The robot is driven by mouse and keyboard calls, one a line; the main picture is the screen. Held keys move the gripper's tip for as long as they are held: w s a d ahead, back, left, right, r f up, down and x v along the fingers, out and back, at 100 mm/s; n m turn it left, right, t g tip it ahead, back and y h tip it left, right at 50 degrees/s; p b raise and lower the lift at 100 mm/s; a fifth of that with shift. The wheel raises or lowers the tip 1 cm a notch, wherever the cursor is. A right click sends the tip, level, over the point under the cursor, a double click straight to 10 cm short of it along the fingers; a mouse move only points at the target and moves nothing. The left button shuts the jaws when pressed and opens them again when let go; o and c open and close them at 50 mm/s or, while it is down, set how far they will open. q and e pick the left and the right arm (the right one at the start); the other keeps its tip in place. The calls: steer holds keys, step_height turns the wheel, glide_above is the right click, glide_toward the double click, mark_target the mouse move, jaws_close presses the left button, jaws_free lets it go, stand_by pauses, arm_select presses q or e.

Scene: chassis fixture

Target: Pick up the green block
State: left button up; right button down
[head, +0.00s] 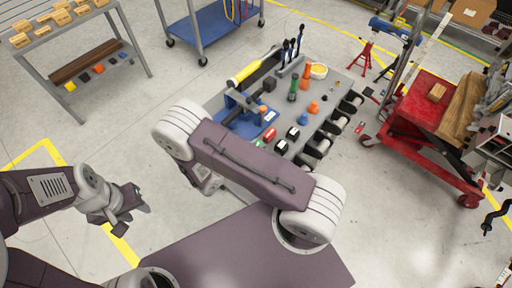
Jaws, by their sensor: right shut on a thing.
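A small green block (257,142) shows on the grey worktable, just past the upper edge of my right arm's dark forearm. The arm hides part of the table around it. A green upright cylinder-like item (292,91) stands further back on the same table. My right arm crosses the middle of the view and bends back under itself; its wrist shows below the forearm, but its jaws and anything in them are hidden. My left gripper (135,203) hangs over the floor at left, away from the table; its jaws are too small and dark to read.
The worktable (333,89) also carries a red block (270,134), black-and-white blocks (293,132), orange pieces (313,107), a yellow-handled tool (246,71) and a blue fixture (247,124). A red cart (418,116) stands at right.

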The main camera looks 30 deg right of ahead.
mark_target(259, 144)
steer(key=r, duration=0.2)
steer(key=d+r, duration=0.1)
steer(key=r, duration=0.1)
steer(key=shift+d+r, duration=0.15)
steer(key=w+d+r, duration=0.1)
steer(key=d+r, duration=0.5)
steer(key=d, duration=0.4)
steer(key=shift+d, duration=0.15)
